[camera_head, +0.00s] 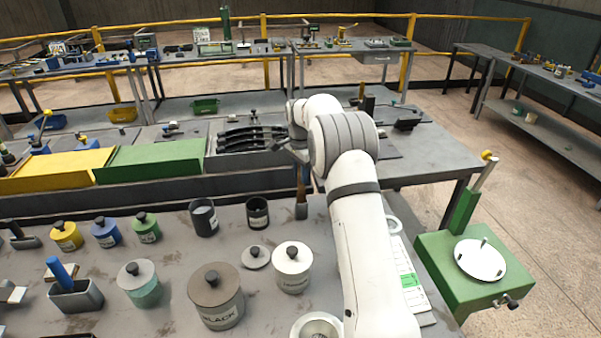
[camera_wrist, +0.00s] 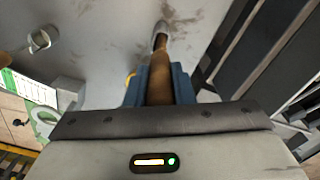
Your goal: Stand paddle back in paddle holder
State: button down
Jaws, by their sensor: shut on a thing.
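The paddle (camera_head: 302,180) is a slim brown wooden piece. It hangs near upright in the head view, its lower end close to the worktop. In the wrist view the paddle (camera_wrist: 160,62) runs from between the blue fingers of my gripper (camera_wrist: 159,88) to a pale end. My gripper is shut on it; in the head view my arm hides most of the gripper. Two dark open cups stand to the left of the paddle: a labelled black one (camera_head: 258,214) close by and a dark grey one (camera_head: 204,218) farther off. I cannot tell which one, if either, is the paddle holder.
Lidded jars stand in front, among them a white one (camera_head: 292,271) and a brown-lidded one (camera_head: 216,297). A grey bin with a blue handle (camera_head: 75,295) is at left. A bench with a green cover (camera_head: 152,162) lies behind. A green stand (camera_head: 470,262) is at right.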

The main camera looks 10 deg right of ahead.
jog(key=shift+f+b, duration=0.3)
jog(key=shift+f, duration=0.3)
jog(key=c, duration=0.7)
grip_release()
jog(key=shift+r, duration=0.1)
jog(key=shift+r+p, duration=2.4)
jog(key=shift+r, duration=1.1)
